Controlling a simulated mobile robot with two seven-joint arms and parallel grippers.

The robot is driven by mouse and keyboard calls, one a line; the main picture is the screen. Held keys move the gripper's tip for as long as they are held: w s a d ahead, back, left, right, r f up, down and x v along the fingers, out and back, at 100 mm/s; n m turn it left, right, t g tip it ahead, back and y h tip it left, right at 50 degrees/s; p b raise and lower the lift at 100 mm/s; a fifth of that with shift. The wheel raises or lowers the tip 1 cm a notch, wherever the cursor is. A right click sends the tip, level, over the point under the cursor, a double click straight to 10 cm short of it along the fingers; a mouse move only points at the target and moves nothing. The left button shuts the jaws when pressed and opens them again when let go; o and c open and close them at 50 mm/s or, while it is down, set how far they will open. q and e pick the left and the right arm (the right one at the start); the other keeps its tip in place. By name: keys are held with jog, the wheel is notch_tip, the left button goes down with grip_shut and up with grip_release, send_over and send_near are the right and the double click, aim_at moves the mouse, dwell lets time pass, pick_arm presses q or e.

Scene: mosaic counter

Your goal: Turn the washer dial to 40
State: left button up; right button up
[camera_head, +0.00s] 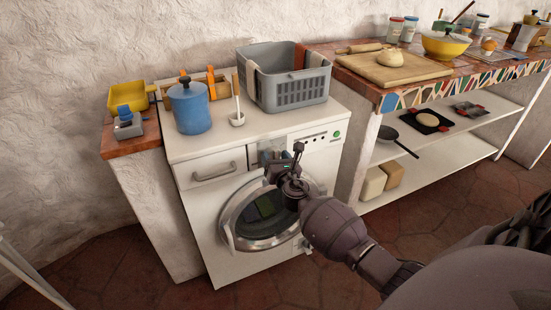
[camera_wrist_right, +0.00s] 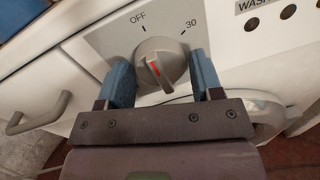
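The white washer (camera_head: 240,265) stands against the wall with its round glass door (camera_head: 262,215) facing me. Its grey dial (camera_wrist_right: 160,64) fills the middle of the right wrist view; the red mark on its ridge points up and slightly left, toward the printed OFF (camera_wrist_right: 138,22). My right gripper (camera_wrist_right: 163,78) is open, with blue fingertips on either side of the dial and small gaps visible. In the head view, my right gripper (camera_head: 280,160) hides the dial. My left gripper is not in view.
A blue pot (camera_head: 189,108), a small white holder (camera_head: 237,119) and a grey basket (camera_head: 292,90) stand on the washer. The detergent drawer (camera_head: 212,171) is left of the gripper. A tiled counter (camera_head: 440,92) with shelves stands to the right.

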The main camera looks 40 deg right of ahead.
jog(key=c, duration=0.6)
jog(key=m, duration=0.5)
jog(key=shift+r+m, duration=0.1)
jog(key=shift+m, duration=0.2)
jog(key=m, duration=0.2)
jog(key=m+p, duration=0.1)
jog(key=m, duration=0.2)
jog(key=shift+r+g+y, duration=0.1)
jog(key=shift+g+y, duration=0.2)
jog(key=shift+y, duration=0.1)
jog(key=m+p, duration=0.1)
jog(key=m, duration=0.3)
jog(key=shift+d+r+y, duration=0.1)
jog(key=shift+y, duration=0.2)
jog(key=m+p, duration=0.1)
jog(key=m, duration=0.3)
jog(key=shift+y, duration=0.3)
jog(key=m, duration=0.3)
jog(key=shift+y+p, duration=0.3)
jog(key=shift+m, duration=0.4)
